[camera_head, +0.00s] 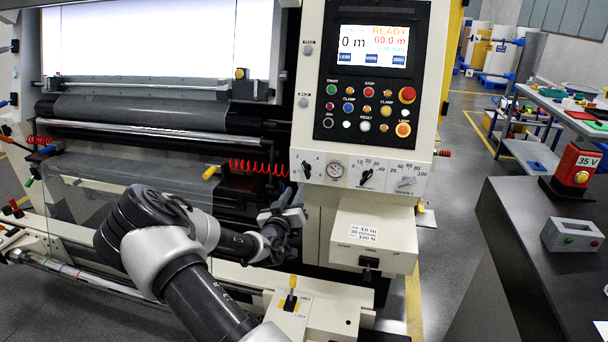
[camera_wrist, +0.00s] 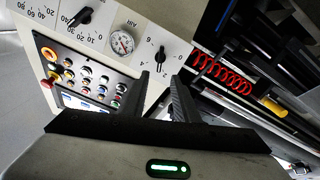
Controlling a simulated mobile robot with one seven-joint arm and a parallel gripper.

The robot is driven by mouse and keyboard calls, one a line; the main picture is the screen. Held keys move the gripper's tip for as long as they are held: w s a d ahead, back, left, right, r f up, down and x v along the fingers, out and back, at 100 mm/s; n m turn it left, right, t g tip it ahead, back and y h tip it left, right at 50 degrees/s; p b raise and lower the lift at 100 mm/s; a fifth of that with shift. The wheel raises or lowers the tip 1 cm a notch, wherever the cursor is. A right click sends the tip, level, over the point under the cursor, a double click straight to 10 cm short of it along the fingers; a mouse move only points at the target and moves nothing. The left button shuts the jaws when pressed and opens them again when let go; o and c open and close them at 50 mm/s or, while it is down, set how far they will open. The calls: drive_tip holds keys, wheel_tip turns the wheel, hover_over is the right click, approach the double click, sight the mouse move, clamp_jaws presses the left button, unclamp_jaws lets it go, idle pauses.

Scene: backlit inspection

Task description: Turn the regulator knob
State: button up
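The likely regulator knob is a small black knob with a dial marked 2, 4, 6. It sits on the white panel left of the round air gauge (camera_head: 335,170) in the head view (camera_head: 306,168). In the wrist view the knob (camera_wrist: 160,55) lies just beyond the gap between my fingertips, next to the air gauge (camera_wrist: 122,42). My gripper (camera_wrist: 160,82) is open, its two dark fingers apart with nothing visible between them. In the head view my gripper (camera_head: 286,216) is below and left of the knob; its fingertips are hard to make out.
The button panel (camera_head: 370,110) is above. A red coiled hose (camera_head: 258,167) runs left of the knob. A white box (camera_head: 372,235) juts out below.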

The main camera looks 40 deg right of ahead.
sight(305, 171)
drive_tip(key=x, duration=1.3)
clamp_jaws()
